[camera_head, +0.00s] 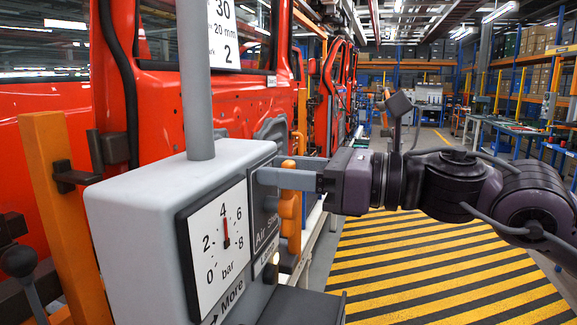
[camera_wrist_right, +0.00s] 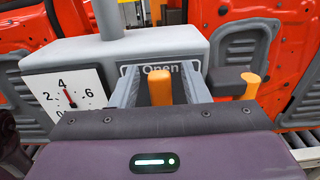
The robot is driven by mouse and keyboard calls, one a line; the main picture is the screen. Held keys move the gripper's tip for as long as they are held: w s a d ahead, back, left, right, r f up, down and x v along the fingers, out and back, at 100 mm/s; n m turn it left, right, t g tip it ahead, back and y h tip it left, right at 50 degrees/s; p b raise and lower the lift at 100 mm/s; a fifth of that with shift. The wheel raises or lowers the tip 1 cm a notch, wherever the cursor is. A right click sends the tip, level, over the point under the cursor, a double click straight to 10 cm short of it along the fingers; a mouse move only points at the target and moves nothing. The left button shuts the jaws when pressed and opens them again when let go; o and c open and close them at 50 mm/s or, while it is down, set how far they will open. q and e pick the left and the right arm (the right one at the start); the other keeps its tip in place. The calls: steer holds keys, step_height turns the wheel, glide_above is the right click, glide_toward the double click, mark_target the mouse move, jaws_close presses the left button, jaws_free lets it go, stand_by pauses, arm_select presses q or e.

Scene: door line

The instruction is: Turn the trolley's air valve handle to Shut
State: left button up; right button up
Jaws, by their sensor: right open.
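The trolley's grey box (camera_head: 140,215) carries a pressure gauge (camera_head: 219,243) with its red needle near 4 bar. Beside the gauge is a dark valve plate (camera_head: 264,226) reading "Air Sh…", partly hidden. The orange valve handle (camera_head: 290,222) stands at this plate. My right gripper (camera_head: 268,177) reaches in from the right at the handle's upper part. In the right wrist view an orange handle part (camera_wrist_right: 160,88) shows between the two spread grey fingers, below the word "Open" (camera_wrist_right: 160,69). Whether the fingers touch it, I cannot tell. My left gripper is not in view.
A grey pole (camera_head: 195,85) with a sign rises from the box. A second orange peg (camera_wrist_right: 251,85) stands right of the fingers in the wrist view. Red vehicle bodies (camera_head: 235,105) stand behind. The yellow-black striped floor (camera_head: 440,265) at right is clear.

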jaws_close()
steer(key=shift+w, duration=0.1)
steer(key=shift+w+d+f+m+b, duration=0.15)
steer(key=shift+w+m+b, duration=0.25)
steer(key=shift+m, duration=0.75)
steer(key=shift+w+d+f+m+b, duration=0.1)
steer(key=shift+w+m+b, duration=0.3)
steer(key=shift+m, duration=0.8)
steer(key=shift+w+d+f+m+b, duration=0.15)
steer(key=shift+w+m+b, duration=0.25)
steer(key=shift+m, duration=0.75)
steer(key=shift+w, duration=0.1)
jaws_free()
